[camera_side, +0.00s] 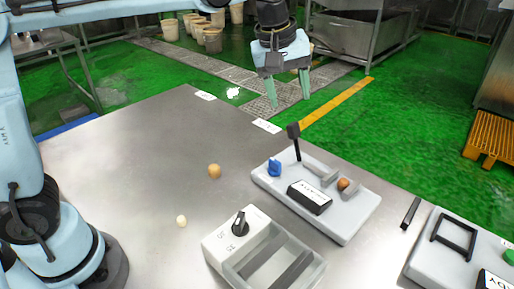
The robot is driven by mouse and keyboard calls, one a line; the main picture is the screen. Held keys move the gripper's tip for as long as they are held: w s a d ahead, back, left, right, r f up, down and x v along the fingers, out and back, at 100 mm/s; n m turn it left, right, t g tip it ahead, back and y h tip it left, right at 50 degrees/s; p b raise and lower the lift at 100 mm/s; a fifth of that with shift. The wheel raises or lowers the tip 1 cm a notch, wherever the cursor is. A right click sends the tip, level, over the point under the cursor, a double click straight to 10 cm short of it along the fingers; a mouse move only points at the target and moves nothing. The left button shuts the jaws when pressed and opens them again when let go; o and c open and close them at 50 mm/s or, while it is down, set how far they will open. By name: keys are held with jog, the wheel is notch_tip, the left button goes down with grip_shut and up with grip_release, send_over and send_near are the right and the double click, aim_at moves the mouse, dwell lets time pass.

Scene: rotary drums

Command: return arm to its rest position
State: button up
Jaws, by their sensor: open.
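My gripper (288,88) hangs at the top middle of the side view, pointing down. Its two green fingers are apart, with nothing visible between them. It is raised clear of the steel table (130,150), and the floor shows behind its fingers. No object touches it.
A grey panel (335,220) carries a black lever (295,140), a blue knob (274,168) and a brown ball (343,184). A white box (222,250) has a black dial (240,224). Two small round objects, tan (214,171) and pale (181,221), lie left. Another panel (425,262) stands right.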

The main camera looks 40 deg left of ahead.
jog(key=s+a+f+m+t, duration=0.2)
jog(key=s+a+f+m, duration=0.2)
jog(key=s, duration=0.4)
jog(key=s+a+f+m+t, duration=0.1)
jog(key=s+a+f+m, duration=0.4)
jog(key=s, duration=0.3)
jog(key=shift+a+t+y, duration=0.4)
jog(key=shift+a, duration=0.3)
